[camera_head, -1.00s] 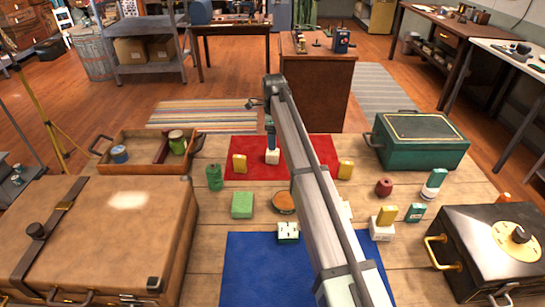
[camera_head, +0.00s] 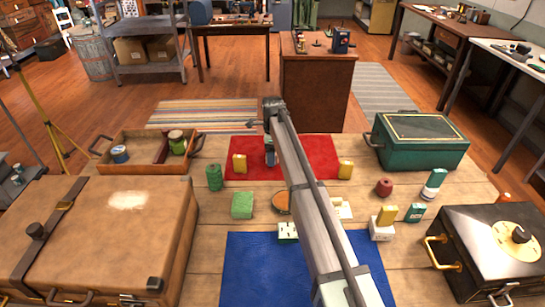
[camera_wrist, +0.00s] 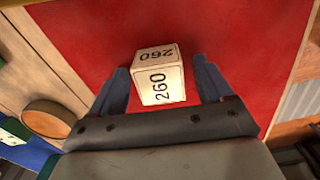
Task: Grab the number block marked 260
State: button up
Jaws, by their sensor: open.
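The white cube block marked 260 (camera_wrist: 161,82) sits on the red mat (camera_wrist: 235,30), with its number showing on two faces in the wrist view. My gripper (camera_wrist: 160,66) is open, with one blue-grey finger on each side of the block. The block lies between the fingers, and I cannot tell whether either touches it. In the head view my gripper (camera_head: 270,156) is low over the red mat (camera_head: 315,150), and the block is mostly hidden by it.
A green can (camera_head: 214,177), a green block (camera_head: 242,205) and a round wooden piece (camera_head: 282,202) are nearer. A wooden tray (camera_head: 140,168) and a green case (camera_head: 425,150) flank the mat.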

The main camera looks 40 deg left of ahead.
jog(key=shift+c, duration=0.4)
jog(key=c, duration=1)
jog(key=shift+o, duration=0.2)
